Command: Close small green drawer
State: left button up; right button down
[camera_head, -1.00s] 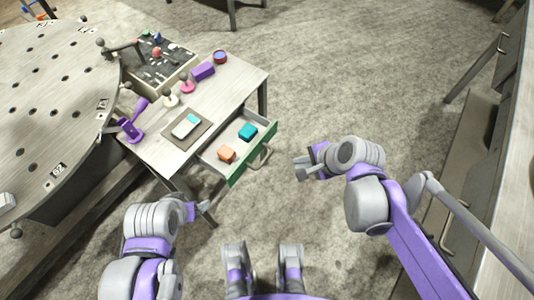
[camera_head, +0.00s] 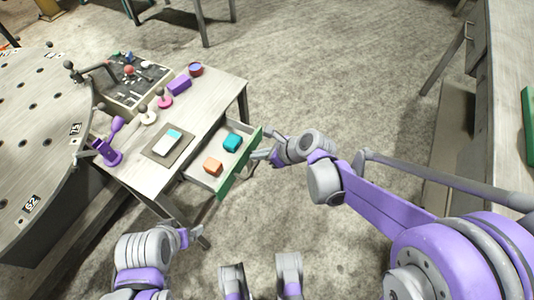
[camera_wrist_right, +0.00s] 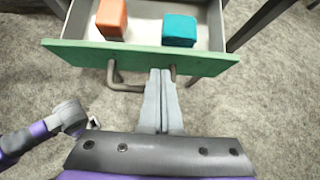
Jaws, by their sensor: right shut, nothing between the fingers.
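The small green drawer (camera_head: 240,164) is pulled out of the small table, and its green front also shows in the right wrist view (camera_wrist_right: 140,58). An orange block (camera_head: 213,167) and a teal block (camera_head: 232,142) lie inside it. My right gripper (camera_wrist_right: 164,75) is shut and empty, its fingertips at the drawer front beside the grey handle (camera_wrist_right: 125,84); I cannot tell whether they touch. In the head view my right gripper (camera_head: 258,155) is at the outer side of the drawer front. My left gripper (camera_head: 205,231) is below the table's near corner; its jaws are too small to read.
The small table (camera_head: 205,115) holds a tray with a white and blue item (camera_head: 168,144), a purple block (camera_head: 179,85) and joysticks. A large round table (camera_head: 40,130) stands at the left. A bench (camera_head: 510,90) is at the right. Carpet between is clear.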

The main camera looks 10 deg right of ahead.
jog(key=shift+x, duration=0.9)
jog(key=shift+a, duration=0.1)
send_over(220, 148)
jog(key=shift+s+b, duration=0.1)
jog(key=shift+b, duration=0.35)
jog(key=shift+r, duration=0.15)
jog(key=shift+r, duration=0.1)
